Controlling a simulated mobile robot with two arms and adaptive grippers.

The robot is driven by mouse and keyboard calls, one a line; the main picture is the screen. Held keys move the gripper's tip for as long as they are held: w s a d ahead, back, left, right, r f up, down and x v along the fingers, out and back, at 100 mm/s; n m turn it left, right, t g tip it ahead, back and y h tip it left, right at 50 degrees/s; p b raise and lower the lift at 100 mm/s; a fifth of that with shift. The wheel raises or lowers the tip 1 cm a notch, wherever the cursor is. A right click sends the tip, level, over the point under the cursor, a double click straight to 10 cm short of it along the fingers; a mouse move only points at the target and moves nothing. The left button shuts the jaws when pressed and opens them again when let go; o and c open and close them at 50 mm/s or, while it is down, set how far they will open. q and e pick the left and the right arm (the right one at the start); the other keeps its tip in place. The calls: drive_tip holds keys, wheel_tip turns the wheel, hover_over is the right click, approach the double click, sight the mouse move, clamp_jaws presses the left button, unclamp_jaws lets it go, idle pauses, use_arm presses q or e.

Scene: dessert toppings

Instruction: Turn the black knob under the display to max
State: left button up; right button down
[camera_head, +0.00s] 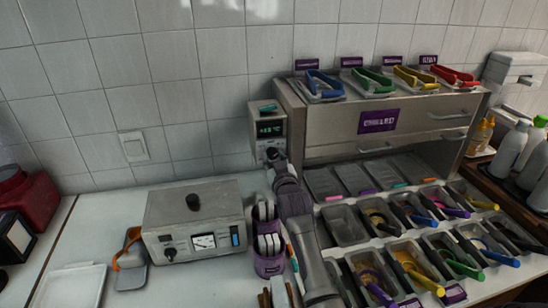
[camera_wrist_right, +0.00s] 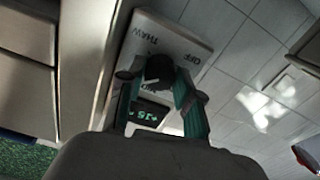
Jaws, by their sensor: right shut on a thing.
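The display (camera_head: 270,128) sits on a small grey control box on the wall, with green digits reading about -15. It also shows in the wrist view (camera_wrist_right: 150,113). The black knob (camera_wrist_right: 158,69) is on the same panel under the display, with the printed words OFF and THAW beside it. My right gripper (camera_wrist_right: 160,82) has its two green-lined fingers on either side of the knob and is shut on it. My left gripper is not in view.
A metal box (camera_head: 160,221) with a gauge and its own black knobs stands on the counter at left. A purple holder (camera_head: 268,264) is close to my right arm. A wall outlet (camera_head: 133,146) is at left.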

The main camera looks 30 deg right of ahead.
drive_tip(key=shift+m, duration=0.9)
drive_tip(key=c, duration=0.8)
unclamp_jaws()
drive_tip(key=shift+o, duration=0.2)
drive_tip(key=v, duration=1.2)
